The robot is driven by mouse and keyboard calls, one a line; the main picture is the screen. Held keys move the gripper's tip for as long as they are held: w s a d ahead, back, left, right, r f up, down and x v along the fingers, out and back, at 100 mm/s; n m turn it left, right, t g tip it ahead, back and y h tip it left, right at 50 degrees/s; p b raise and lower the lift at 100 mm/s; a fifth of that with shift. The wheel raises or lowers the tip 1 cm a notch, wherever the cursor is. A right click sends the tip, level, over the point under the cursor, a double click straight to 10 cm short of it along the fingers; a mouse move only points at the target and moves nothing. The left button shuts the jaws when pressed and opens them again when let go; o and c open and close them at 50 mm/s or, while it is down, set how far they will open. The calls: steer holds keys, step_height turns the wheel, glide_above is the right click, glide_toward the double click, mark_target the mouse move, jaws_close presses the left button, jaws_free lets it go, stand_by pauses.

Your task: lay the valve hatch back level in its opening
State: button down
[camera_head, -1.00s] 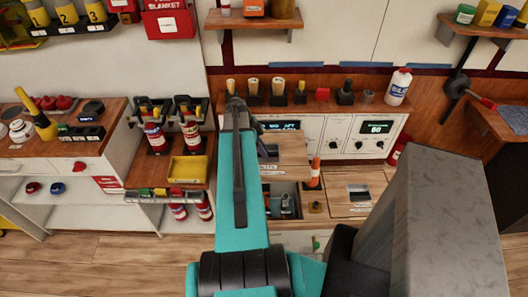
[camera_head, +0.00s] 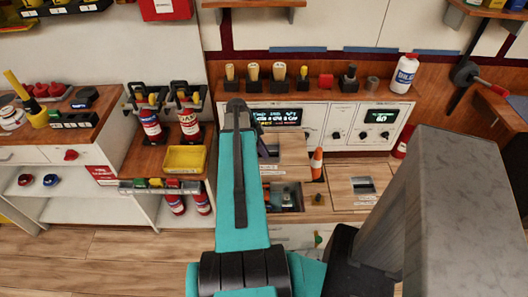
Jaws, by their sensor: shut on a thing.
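The valve hatch (camera_head: 291,150) is a light wooden panel at the centre of the view, beyond my arm. It stands tilted up over the back of its opening, and its left part is hidden by my arm. The opening (camera_head: 287,198) shows in front of it as a dark recess with grey valve parts inside. My gripper (camera_head: 268,152) is mostly hidden behind my teal arm; a small dark part shows at the hatch's left side. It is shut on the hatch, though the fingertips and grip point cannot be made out.
A second wooden hatch (camera_head: 343,190) with a grey recess lies level to the right. A panel with dials and displays (camera_head: 322,122) rises behind. A yellow tray (camera_head: 186,159) sits on the left counter.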

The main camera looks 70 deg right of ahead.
step_height(320, 180, down, 15)
steer(key=b, duration=1.4)
steer(key=shift+w+f+b, duration=0.1)
steer(key=shift+f+b, duration=1.8)
steer(key=shift+f, duration=0.9)
steer(key=shift+f+b, duration=1.4)
steer(key=shift+f, duration=0.9)
steer(key=c, duration=1.7)
jaws_free()
steer(key=shift+f, duration=0.15)
